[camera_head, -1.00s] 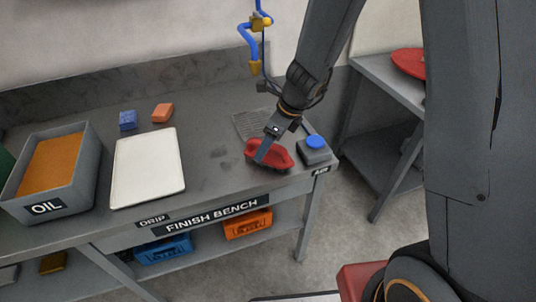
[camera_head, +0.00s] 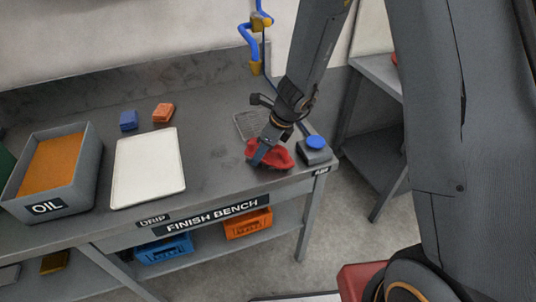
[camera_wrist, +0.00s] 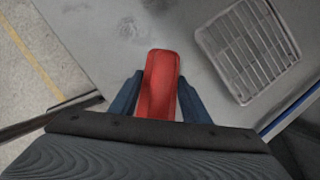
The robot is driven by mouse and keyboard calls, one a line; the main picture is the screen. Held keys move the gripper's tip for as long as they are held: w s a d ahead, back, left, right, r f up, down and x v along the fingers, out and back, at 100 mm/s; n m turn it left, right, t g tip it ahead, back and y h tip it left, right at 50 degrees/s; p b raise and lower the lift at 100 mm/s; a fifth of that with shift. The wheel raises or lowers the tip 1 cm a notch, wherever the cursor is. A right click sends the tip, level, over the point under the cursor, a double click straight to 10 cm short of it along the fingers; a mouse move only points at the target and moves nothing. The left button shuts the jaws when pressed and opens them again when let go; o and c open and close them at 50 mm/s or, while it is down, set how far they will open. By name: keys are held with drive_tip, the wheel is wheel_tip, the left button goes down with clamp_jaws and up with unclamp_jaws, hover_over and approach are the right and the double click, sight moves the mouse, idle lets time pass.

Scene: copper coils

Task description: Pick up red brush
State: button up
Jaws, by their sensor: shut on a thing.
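The red brush (camera_head: 281,158) is at the right end of the finish bench (camera_head: 215,165), near its front edge. My gripper (camera_head: 258,160) reaches down to it from above. In the wrist view the red brush (camera_wrist: 160,85) lies between the two blue-grey fingers of my gripper (camera_wrist: 159,98), which are shut on it. I cannot tell whether the brush still touches the bench. Its underside is hidden.
A grey box with a blue button (camera_head: 315,148) stands just right of the brush. A metal grate (camera_head: 246,124) lies behind it. A white tray (camera_head: 148,185), an oil bin (camera_head: 88,185), a blue block (camera_head: 128,121) and an orange block (camera_head: 163,113) are further left.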

drive_tip(key=shift+r, duration=0.1)
wheel_tip(320, 180, up, 10)
drive_tip(key=shift+f+p, duration=0.1)
drive_tip(key=shift+p, duration=0.7)
drive_tip(key=o, duration=0.7)
drive_tip(key=c, duration=0.4)
